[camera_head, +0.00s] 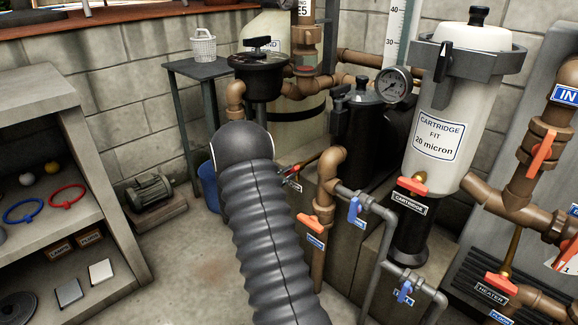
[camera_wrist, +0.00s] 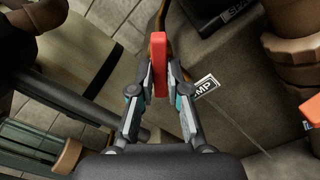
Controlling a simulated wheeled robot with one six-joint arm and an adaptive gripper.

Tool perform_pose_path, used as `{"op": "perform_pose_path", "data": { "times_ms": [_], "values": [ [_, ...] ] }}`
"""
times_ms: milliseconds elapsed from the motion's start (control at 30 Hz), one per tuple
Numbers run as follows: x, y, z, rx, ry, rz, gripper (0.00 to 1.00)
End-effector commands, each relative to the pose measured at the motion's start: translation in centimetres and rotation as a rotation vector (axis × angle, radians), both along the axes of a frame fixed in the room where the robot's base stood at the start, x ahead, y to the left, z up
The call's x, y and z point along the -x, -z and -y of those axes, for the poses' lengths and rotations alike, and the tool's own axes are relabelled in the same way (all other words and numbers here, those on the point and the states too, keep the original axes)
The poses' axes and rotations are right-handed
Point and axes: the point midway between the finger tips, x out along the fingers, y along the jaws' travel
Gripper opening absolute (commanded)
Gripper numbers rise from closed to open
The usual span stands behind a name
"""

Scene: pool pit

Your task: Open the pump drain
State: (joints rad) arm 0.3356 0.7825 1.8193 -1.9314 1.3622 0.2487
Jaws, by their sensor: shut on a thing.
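In the wrist view, a red valve handle (camera_wrist: 158,62) stands between my two fingers, and my gripper (camera_wrist: 157,85) is shut on it. A white label (camera_wrist: 206,87) ending in "MP" is beside the right finger, partly hidden. In the head view, my gripper (camera_head: 290,178) shows small at the end of my arm, by the red handle (camera_head: 300,167) low in front of the black pump (camera_head: 362,130). My arm hides part of that area. The handle's exact angle to its pipe is hard to tell.
Brown pipes with an orange-handled valve (camera_head: 317,224) stand just right of my gripper. Grey pipes with a blue valve (camera_head: 356,210) are farther right. The cartridge filter (camera_head: 450,130) stands behind them. A blue bucket (camera_head: 208,186) and a motor (camera_head: 148,192) are at left.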

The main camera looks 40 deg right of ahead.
Motion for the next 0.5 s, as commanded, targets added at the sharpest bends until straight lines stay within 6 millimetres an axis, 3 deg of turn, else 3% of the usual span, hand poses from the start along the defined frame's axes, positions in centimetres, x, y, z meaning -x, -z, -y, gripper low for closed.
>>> {"op": "perform_pose_path", "data": {
  "times_ms": [500],
  "values": [
    [0.05,0.0,0.02,0.047,0.001,-0.592,0.0]
  ]
}}
